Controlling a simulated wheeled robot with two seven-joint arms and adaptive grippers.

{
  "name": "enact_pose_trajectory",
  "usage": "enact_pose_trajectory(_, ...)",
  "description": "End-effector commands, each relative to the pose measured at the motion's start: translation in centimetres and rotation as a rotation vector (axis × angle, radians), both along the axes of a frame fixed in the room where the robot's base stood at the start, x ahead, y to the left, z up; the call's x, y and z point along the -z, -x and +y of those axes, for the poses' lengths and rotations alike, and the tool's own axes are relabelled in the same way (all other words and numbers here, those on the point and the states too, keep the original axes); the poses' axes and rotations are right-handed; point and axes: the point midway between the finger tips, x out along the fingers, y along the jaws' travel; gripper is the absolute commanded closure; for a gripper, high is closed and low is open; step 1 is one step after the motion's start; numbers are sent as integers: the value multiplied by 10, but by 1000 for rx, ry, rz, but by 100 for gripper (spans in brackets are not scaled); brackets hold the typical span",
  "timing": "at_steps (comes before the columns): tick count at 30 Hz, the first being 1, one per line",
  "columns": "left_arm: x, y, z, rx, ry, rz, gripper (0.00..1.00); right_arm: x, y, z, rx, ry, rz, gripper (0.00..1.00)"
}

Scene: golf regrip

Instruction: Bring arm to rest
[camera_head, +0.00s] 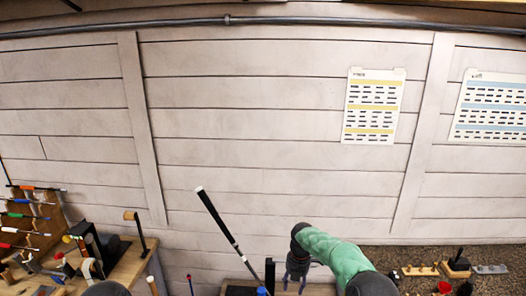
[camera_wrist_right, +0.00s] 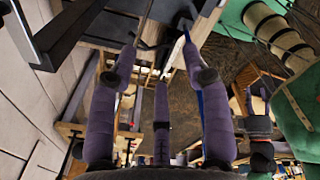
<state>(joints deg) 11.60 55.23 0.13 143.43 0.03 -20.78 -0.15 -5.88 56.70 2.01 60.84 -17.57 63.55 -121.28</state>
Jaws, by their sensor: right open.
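My right gripper (camera_head: 292,278) is low in the head view, just right of the bench vise area. In the right wrist view its purple fingers (camera_wrist_right: 160,62) are spread open with nothing held between them. A golf club with a black grip and white cap (camera_head: 220,222) slants up to the left of the gripper, apart from it. The club's lower end is hidden near the bench at the bottom edge. I cannot make out my left gripper in either view.
A wooden bench with tools (camera_head: 128,268) stands at the left, beside a rack of coloured shafts (camera_head: 30,215). Two charts (camera_head: 373,105) hang on the plank wall. The space above the gripper is clear.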

Motion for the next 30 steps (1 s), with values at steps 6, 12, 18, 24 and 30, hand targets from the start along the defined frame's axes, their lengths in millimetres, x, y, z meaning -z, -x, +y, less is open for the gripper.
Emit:
enact_pose_trajectory(6, 27, 0, 0, 0, 0, 0, 51, 90, 34, 6, 292, -61, 48, 52)
enact_pose_trajectory(12, 58, 0, 0, 0, 0, 0, 51, 188, 94, 13, 721, -132, 129, 52)
enact_pose_trajectory(18, 89, 0, 0, 0, 0, 0, 51, 271, 171, 19, 1209, -181, 240, 52)
enact_pose_trajectory(24, 120, 0, 0, 0, 0, 0, 51, 329, 259, 20, 1720, -192, 362, 52)
enact_pose_trajectory(30, 147, 0, 0, 0, 0, 0, 51, 360, 341, 17, 2193, -169, 463, 52)
